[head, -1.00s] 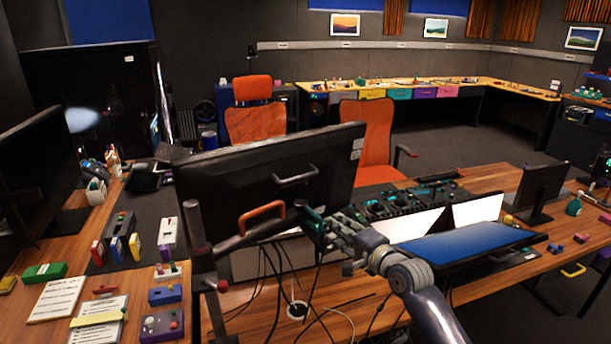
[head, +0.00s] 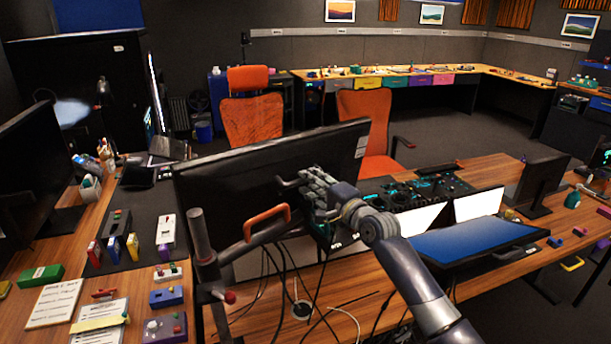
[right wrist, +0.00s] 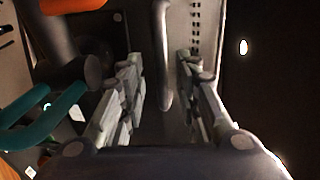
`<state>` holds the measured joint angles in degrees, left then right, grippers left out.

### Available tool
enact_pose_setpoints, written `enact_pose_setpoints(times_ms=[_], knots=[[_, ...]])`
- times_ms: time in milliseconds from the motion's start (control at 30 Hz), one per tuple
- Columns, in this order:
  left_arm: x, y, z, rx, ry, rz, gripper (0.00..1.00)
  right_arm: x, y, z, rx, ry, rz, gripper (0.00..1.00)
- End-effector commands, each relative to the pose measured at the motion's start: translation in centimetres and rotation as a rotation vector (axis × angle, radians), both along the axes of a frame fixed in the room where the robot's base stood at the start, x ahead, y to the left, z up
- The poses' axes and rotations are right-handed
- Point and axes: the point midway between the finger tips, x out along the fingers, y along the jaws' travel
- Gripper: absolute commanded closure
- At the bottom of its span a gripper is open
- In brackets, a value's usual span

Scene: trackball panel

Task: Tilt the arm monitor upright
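The arm monitor (head: 240,180) stands with its dark back toward me in the middle of the head view, leaning somewhat. A grey bar handle (head: 287,183) is on its back; the bar (right wrist: 162,50) also shows in the right wrist view. Below it is an orange handle (head: 266,219) beside the dark support arm (head: 200,238). My right gripper (head: 308,182) is at the grey handle and partly hides it. In the right wrist view its fingers (right wrist: 159,65) are apart, one on each side of the bar, with gaps visible. My left gripper is not in view.
Loose cables (head: 290,270) hang below the monitor. A flat blue-screened display (head: 470,240) lies right of my right arm, with a control panel (head: 420,192) behind. Small boxes and papers (head: 100,300) cover the left desk.

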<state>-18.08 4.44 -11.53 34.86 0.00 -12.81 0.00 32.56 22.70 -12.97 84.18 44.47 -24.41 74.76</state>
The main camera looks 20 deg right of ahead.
Motion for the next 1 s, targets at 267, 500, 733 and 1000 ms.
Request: enact_pose_setpoints(times_ms=[267,500,733,1000], knots=[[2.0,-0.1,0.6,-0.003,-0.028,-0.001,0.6,2.7,0.8,0.0,-0.001,0.0,-0.001,0.7],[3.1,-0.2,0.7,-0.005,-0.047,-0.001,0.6,3.2,0.9,-0.1,0.0,0.0,-0.001,0.7],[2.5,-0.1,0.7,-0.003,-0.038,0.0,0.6,3.1,0.9,-0.1,-0.001,0.0,-0.001,0.83],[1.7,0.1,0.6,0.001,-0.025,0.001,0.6,3.1,0.9,-0.1,-0.001,0.0,-0.001,1.0]])
